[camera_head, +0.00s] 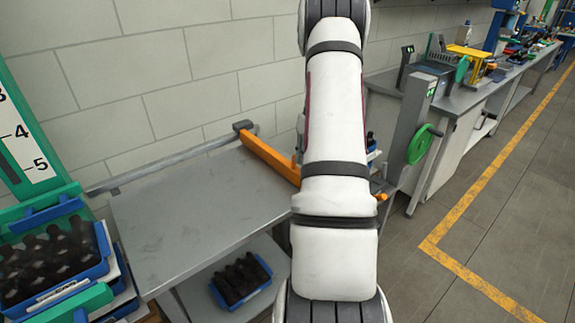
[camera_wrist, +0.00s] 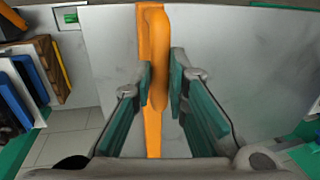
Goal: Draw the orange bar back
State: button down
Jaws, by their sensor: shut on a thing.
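The orange bar (camera_head: 268,159) lies along the grey metal table top, running from a dark bracket near the wall toward my arm, which hides its near end. In the wrist view the orange bar (camera_wrist: 152,142) runs up the picture, with a raised orange handle (camera_wrist: 160,60) on it. My gripper (camera_wrist: 161,84) has its green-padded fingers on either side of the handle, shut on it. In the head view my white arm covers the gripper.
The grey table (camera_head: 190,215) is bare on top. A blue crate of dark bottles (camera_head: 240,278) sits on its lower shelf. Another blue crate (camera_head: 105,240) of bottles stands in a green frame at left. A green handwheel (camera_head: 419,144) is right of my arm.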

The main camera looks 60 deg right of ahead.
jog(key=shift+s+d+b, duration=0.1)
jog(key=shift+s+d, duration=0.15)
jog(key=shift+d, duration=0.5)
jog(key=shift+s+d+b, duration=0.15)
jog(key=shift+s+d, duration=0.05)
jog(key=shift+d, duration=0.55)
jog(key=shift+s+d+b, duration=0.1)
jog(key=shift+s+d, duration=0.15)
jog(key=shift+d, duration=0.5)
jog(key=shift+r, duration=0.1)
jog(key=c, duration=1.6)
grip_release()
jog(key=shift+d, duration=0.15)
jog(key=shift+o, duration=0.2)
notch_tip(320, 180, up, 12)
jog(key=d, duration=0.2)
jog(key=shift+s, duration=0.35)
jog(key=shift+f, duration=0.2)
